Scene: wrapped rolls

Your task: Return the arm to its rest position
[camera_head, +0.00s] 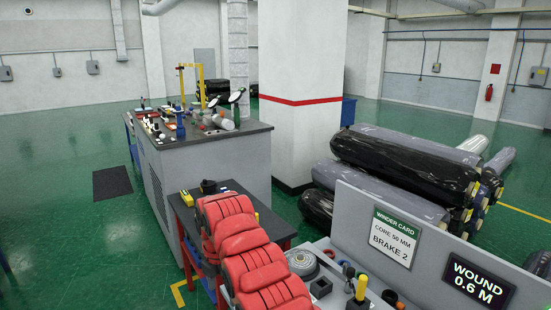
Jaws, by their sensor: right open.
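I cannot make out either gripper's fingers in the head view. A row of red ribbed segments (252,262) runs from the bottom edge up and left, in front of a small dark-topped bench with a red frame. I cannot tell whether it is part of one of my arms. No held object shows.
A grey workbench (205,165) carries tools and fittings. Wrapped rolls (405,165) are piled right of a white pillar (300,80). A low panel with a winder card (393,238) and a display (478,283) stands at lower right. Green floor (60,190) is open at left.

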